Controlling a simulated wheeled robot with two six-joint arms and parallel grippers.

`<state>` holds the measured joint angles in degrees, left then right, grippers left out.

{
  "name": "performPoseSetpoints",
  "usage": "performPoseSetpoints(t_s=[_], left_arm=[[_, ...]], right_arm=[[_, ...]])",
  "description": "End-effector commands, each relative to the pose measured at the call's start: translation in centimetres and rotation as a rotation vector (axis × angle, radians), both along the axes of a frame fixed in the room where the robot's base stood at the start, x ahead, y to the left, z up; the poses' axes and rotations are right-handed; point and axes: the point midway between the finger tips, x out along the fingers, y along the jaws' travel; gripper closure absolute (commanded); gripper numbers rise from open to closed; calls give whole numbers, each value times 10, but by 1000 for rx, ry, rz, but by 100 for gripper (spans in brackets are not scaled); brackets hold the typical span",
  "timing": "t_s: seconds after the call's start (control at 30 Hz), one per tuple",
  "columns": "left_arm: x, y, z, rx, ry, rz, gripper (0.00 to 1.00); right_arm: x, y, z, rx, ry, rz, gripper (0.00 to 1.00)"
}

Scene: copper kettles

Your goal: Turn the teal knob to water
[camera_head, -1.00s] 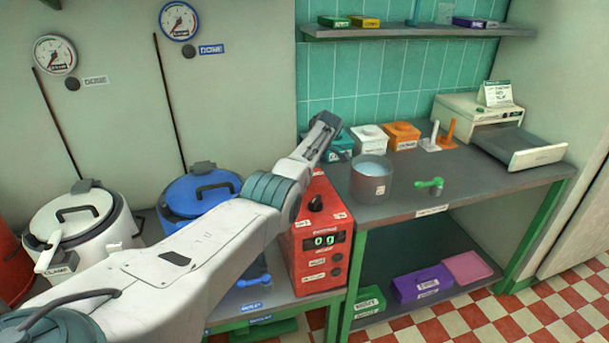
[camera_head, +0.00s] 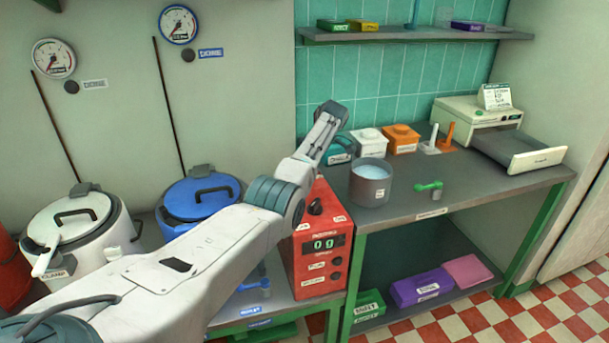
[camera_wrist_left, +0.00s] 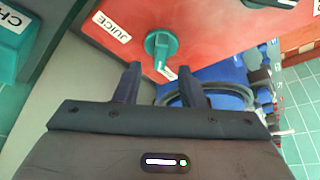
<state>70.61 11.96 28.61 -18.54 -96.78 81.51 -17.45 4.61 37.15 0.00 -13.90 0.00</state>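The teal knob (camera_wrist_left: 161,46) shows in the left wrist view on a red panel (camera_wrist_left: 205,25). A "JUICE" label (camera_wrist_left: 111,28) is beside it on the left, and a small white mark is just below it. No "water" label is readable. My left gripper (camera_wrist_left: 163,82) is open, with its two fingertips just short of the knob, one toward each side, and nothing between them. The teal knob is hidden there.
A blue kettle (camera_head: 200,198) and a white kettle (camera_head: 72,228) stand left of the machine. To its right, the grey counter holds a pot (camera_head: 370,186), a green scoop (camera_head: 428,187), small boxes, and a tray machine (camera_head: 474,111). The counter front is clear.

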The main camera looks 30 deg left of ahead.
Motion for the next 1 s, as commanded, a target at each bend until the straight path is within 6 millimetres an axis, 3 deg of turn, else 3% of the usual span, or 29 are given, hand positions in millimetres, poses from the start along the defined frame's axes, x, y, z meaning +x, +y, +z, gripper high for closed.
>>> performPoseSetpoints(t_s=[0.2,0.4,1.0], left_arm=[[2,-16,38,1,-4,-1,64],[2,-24,57,0,0,0,64],[2,-24,62,1,0,0,64]], right_arm=[[3,3,-11,3,1,-1,100],[4,2,-13,2,0,-1,100],[5,-2,-9,-2,-5,1,100]])
